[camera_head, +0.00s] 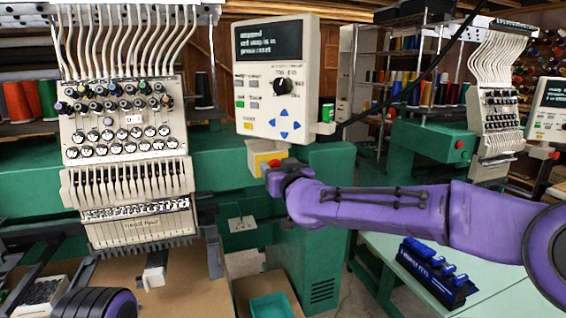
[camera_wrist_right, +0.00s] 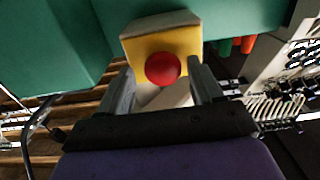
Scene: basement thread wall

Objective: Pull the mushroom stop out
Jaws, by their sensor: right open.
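The mushroom stop is a red round knob (camera_wrist_right: 162,69) on a yellow-fronted box (camera_wrist_right: 140,45) with a pale top, in the right wrist view. In the head view the knob (camera_head: 274,163) shows just above my right gripper (camera_head: 276,174), and the box (camera_head: 256,154) sits under the control panel. My right gripper is open, with one finger to each side of the knob in the wrist view (camera_wrist_right: 160,80). I cannot tell whether the fingers touch it. My left gripper is not in view; only a purple and black part of mine shows at the bottom left.
The control panel (camera_head: 277,78) with a screen, black dial and blue arrow buttons is just above the box. The embroidery head (camera_head: 125,130) is at left. A green cabinet (camera_head: 310,240) stands below. A pale table (camera_head: 385,262) with a blue rack (camera_head: 437,272) is at right.

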